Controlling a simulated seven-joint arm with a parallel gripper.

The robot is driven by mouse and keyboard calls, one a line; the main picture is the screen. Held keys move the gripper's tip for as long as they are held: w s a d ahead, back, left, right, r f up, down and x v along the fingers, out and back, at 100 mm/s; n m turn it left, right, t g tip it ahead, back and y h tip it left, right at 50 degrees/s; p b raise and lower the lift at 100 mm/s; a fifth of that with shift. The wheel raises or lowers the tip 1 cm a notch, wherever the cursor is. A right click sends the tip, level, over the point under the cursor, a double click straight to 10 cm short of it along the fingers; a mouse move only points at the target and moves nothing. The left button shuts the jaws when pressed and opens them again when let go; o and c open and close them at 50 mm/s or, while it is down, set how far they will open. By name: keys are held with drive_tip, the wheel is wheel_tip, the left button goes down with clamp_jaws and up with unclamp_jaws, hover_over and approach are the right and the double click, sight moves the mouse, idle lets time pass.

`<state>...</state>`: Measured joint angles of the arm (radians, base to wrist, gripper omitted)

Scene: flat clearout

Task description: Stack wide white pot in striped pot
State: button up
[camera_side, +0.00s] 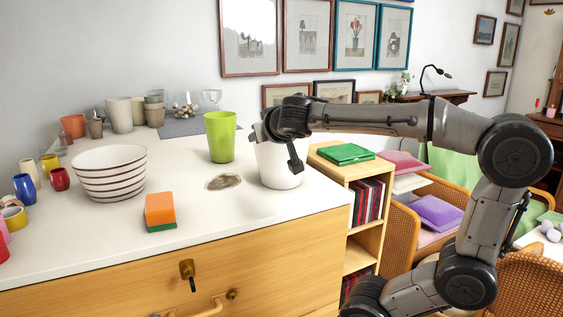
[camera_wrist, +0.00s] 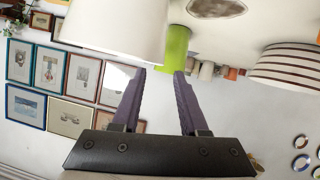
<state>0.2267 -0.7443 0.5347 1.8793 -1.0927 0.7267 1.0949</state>
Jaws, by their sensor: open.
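The wide white pot (camera_side: 278,167) stands upright on the white counter, right of the green cup. It also shows at the top of the wrist view (camera_wrist: 120,28). The striped pot (camera_side: 108,182), a white bowl shape with dark bands, stands upright at the left of the counter; in the wrist view it is at the right edge (camera_wrist: 289,68). My gripper (camera_wrist: 159,70) is open, with nothing between its fingers. In the side view it is at the white pot's rim, one finger in front of the pot's wall. I cannot tell whether it touches the pot.
A green cup (camera_side: 221,138) stands close left of the white pot. A greyish flat patch (camera_side: 223,182) and an orange-and-green sponge (camera_side: 160,209) lie between the pots. Several cups and small pots stand at the back left. A shelf with a green book (camera_side: 345,153) adjoins the counter's right.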

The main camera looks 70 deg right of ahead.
drive_tip(key=shift+x, duration=3.4)
drive_tip(key=c, duration=0.6)
clamp_jaws()
drive_tip(key=shift+f, duration=0.25)
drive_tip(key=shift+r, duration=0.1)
